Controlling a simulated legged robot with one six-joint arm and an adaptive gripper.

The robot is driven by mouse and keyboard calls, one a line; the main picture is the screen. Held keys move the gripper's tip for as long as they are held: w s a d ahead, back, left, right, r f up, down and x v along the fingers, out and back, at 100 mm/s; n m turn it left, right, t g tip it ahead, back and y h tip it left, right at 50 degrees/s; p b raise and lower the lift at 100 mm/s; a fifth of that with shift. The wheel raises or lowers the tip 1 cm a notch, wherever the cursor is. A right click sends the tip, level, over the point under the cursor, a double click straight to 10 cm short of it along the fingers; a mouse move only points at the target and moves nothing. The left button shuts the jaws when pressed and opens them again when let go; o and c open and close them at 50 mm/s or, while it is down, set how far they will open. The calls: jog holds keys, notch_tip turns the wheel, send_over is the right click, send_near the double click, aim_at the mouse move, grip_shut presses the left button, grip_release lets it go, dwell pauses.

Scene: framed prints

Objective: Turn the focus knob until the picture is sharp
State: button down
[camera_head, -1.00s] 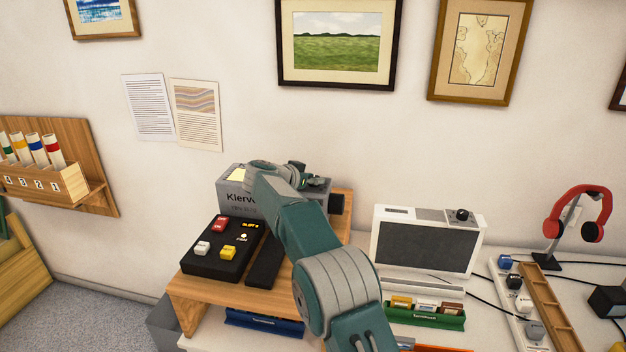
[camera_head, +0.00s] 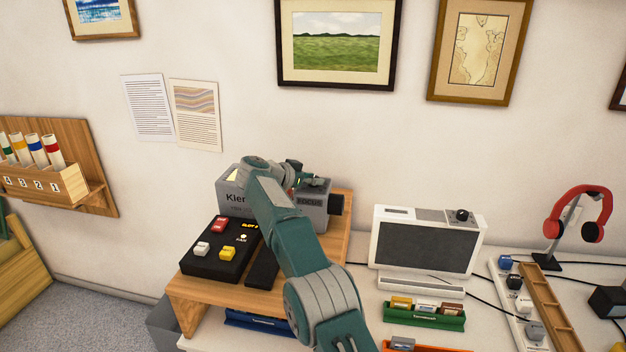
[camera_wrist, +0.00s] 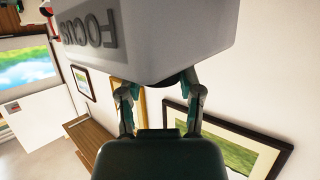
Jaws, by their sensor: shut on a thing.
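The grey projector (camera_head: 232,197) stands on a wooden stand, with a black lens (camera_head: 337,204) at its right end and a FOCUS label (camera_head: 310,202) on its near side. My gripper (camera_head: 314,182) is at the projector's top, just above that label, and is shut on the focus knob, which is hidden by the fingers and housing. In the wrist view my gripper's two fingers (camera_wrist: 160,97) reach behind the grey housing (camera_wrist: 150,45), and the label shows inverted. A blue and green picture (camera_wrist: 27,72) at the left edge of the wrist view looks blurred.
A black button box (camera_head: 217,262) sits in front of the projector on the wooden stand (camera_head: 200,290). A grey-screened white device (camera_head: 425,245) and a green slide tray (camera_head: 425,315) are to the right. Framed prints (camera_head: 338,42) hang on the wall behind.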

jog(key=shift+a, duration=0.2)
jog(key=shift+c, duration=1.3)
grip_release()
jog(key=shift+a, duration=0.2)
jog(key=shift+d, duration=0.1)
jog(key=shift+s+r, duration=0.15)
jog(key=v, duration=1.1)
jog(key=shift+a, duration=0.5)
